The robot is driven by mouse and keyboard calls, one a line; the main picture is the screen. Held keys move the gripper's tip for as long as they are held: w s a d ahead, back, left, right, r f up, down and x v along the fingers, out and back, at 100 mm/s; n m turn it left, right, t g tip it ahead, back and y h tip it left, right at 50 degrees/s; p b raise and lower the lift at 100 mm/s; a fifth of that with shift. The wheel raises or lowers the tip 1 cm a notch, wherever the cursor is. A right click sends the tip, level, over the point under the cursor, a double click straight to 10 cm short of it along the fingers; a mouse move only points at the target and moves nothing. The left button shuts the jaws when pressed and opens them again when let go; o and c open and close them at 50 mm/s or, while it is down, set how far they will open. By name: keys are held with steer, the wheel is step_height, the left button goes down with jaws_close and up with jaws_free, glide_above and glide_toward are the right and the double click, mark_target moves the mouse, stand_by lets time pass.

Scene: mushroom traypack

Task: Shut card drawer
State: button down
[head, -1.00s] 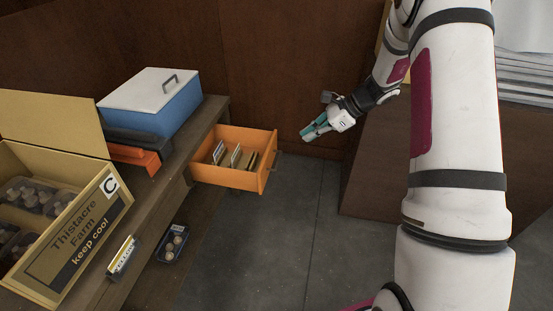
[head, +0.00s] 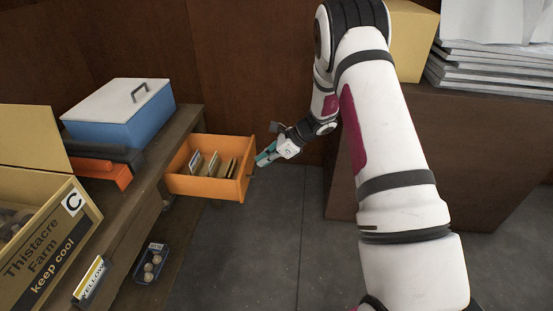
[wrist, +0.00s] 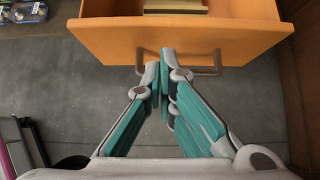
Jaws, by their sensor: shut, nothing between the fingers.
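The orange card drawer (head: 209,188) stands pulled out from the wooden bench in the head view, with several upright cards (head: 213,166) inside. Its front (wrist: 110,40) fills the top of the wrist view, with a grey bar handle (wrist: 207,70) on it. My gripper (head: 262,159) is shut and empty, just right of the drawer front. In the wrist view the fingertips of my gripper (wrist: 167,55) overlap the handle area. I cannot tell whether they touch the drawer.
The bench top (head: 128,190) holds a blue box with a white lid (head: 120,112) and a Thistacre Farm carton (head: 45,255). A small tray of mushrooms (head: 150,263) sits below. A brown cabinet (head: 440,150) stands right. The floor (head: 245,255) between is clear.

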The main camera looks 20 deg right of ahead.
steer(key=shift+w+a, duration=0.55)
steer(key=shift+a, duration=0.35)
steer(key=w+a, duration=0.3)
steer(key=a, duration=0.2)
steer(key=w+a, duration=0.3)
steer(key=a, duration=0.3)
steer(key=w+a, duration=0.4)
steer(key=a, duration=0.2)
steer(key=shift+a, duration=0.15)
